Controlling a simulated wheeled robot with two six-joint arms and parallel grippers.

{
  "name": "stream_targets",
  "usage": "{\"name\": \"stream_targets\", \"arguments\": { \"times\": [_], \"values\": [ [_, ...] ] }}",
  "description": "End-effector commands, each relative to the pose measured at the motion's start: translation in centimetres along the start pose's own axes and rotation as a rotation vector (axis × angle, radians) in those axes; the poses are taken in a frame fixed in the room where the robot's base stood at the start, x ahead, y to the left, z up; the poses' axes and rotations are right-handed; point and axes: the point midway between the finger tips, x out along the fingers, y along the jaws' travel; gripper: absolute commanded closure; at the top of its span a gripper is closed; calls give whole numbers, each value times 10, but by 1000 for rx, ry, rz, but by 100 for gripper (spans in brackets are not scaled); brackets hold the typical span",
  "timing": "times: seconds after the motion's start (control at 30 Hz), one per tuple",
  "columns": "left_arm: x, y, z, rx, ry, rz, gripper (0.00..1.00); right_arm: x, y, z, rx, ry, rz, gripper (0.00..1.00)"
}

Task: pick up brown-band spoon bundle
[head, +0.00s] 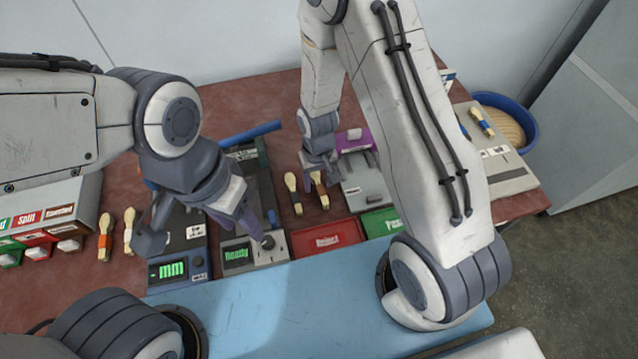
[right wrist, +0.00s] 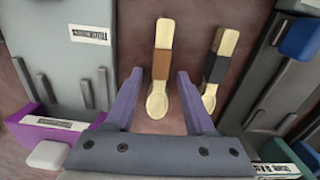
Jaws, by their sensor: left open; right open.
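The brown-band spoon bundle (right wrist: 161,64) lies on the table between the two open fingers of my right gripper (right wrist: 157,82) in the right wrist view. Clear gaps show between it and each finger. In the head view the bundle (head: 320,190) is partly hidden under my right gripper (head: 320,167). A dark-band spoon bundle (right wrist: 216,66) lies beside it, outside the fingers; it also shows in the head view (head: 293,193). My left gripper (head: 203,236) is open and empty over the devices at the left centre.
A red tray (head: 325,238) and a green tray (head: 384,222) stand in front of the bundles. A grey device with a purple part (head: 355,142) is close on the right. Devices with green displays (head: 240,254) stand left. A blue basin (head: 532,130) is far right.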

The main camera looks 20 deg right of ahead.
Motion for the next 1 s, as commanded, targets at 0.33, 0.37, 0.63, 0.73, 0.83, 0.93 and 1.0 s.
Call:
{"name": "stream_targets", "arguments": {
  "times": [0.33,0.37,0.63,0.73,0.83,0.93,1.0],
  "values": [
    [0,0,0,0,0,0,50,0,1,0,1,0,0,100],
    [0,0,0,0,0,0,50,0,1,0,1,0,0,100],
    [0,0,0,0,0,0,50,-3,1,0,1,1,0,100],
    [2,0,0,0,0,0,50,-8,0,-1,1,3,0,100],
    [3,0,0,0,0,0,50,-18,0,-1,1,5,-1,100],
    [6,0,0,0,0,0,50,-36,0,-2,1,8,-1,100],
    [9,-1,0,0,0,0,50,-47,8,5,6,3,0,100]
  ]
}}
